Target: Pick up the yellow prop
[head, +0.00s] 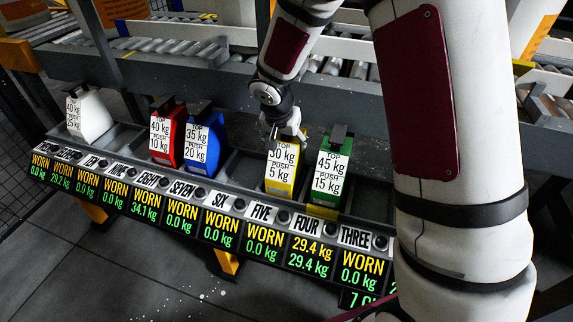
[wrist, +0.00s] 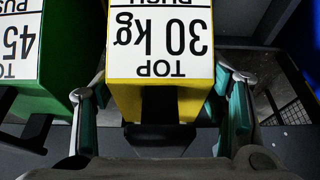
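The yellow prop (head: 281,167) stands in the rack, with a white label reading TOP 30 kg, PUSH 5 kg. In the head view my gripper (head: 288,132) is at its top. In the wrist view the yellow prop (wrist: 160,92) fills the middle, its label upside down. The two fingers of my gripper (wrist: 165,115) with teal pads stand on either side of it, with a gap showing at each side. My gripper is open around the prop's top end. The prop's lower part is hidden in the rack.
A green prop (head: 331,168) stands close on the right; it is at the left in the wrist view (wrist: 52,85). Blue (head: 203,145), red (head: 167,135) and white (head: 88,117) props stand further left. A roller conveyor (head: 165,46) runs behind the rack.

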